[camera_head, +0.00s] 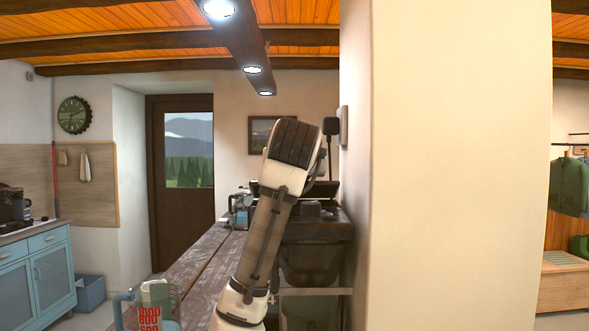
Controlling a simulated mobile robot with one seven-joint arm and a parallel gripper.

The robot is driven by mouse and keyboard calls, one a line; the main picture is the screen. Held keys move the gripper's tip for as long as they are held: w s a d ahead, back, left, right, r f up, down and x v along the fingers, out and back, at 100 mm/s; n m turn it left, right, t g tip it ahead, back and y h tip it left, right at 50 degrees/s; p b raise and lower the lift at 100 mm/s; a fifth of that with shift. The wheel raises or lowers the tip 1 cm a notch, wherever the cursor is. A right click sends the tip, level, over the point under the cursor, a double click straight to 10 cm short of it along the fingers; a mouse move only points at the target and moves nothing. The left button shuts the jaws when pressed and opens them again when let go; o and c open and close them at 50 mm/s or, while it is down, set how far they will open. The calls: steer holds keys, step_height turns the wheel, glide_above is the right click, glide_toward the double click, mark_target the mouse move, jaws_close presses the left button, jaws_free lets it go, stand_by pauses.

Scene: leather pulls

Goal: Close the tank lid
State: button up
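A dark, tapered tank-like container (312,262) stands behind my arm, near the edge of the pale wall. A dark raised panel (325,190) shows above and behind it and may be its lid, standing up. I cannot tell for sure, because my arm covers its left part. My arm rises from the bottom of the view and bends in front of the container. I cannot make out my gripper's fingers in this view.
A long worn counter (205,262) runs left of my arm, with a light-blue appliance (240,208) towards its far end. A pale wall (455,170) blocks the right. Blue cabinets (38,275) stand left.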

steer(key=shift+s+f, duration=0.1)
steer(key=shift+f, duration=0.2)
steer(key=o, duration=1.1)
steer(key=shift+r, duration=0.1)
steer(key=b+v, duration=0.4)
steer(key=v, duration=0.9)
steer(key=shift+s, duration=0.4)
